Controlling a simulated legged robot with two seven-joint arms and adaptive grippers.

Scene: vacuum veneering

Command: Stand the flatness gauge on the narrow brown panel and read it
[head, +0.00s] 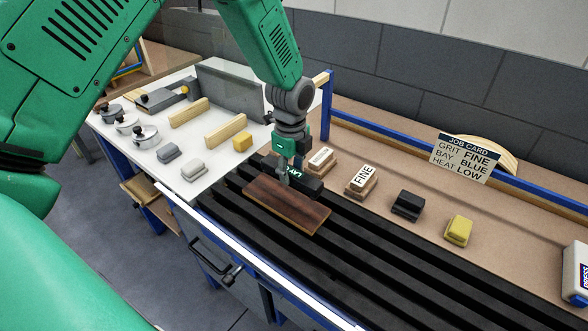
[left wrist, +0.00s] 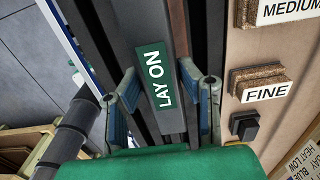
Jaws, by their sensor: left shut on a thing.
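A narrow brown panel (head: 287,208) with a dark wood grain lies on the black slats of the bench in the head view. My left gripper (head: 290,168) points down at the panel's far edge. It is shut on a dark bar (head: 312,186) with white lettering. In the left wrist view the bar (left wrist: 172,122) runs between my fingers (left wrist: 163,95), and its green label reads LAY ON. The bar may be the flatness gauge; no other gauge is clear. I cannot tell whether the bar touches the panel. My right gripper is not in view.
A job card (head: 462,158) stands behind. The white table (head: 140,172) holds pots, blocks and wooden strips. The slats are bare to the right.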

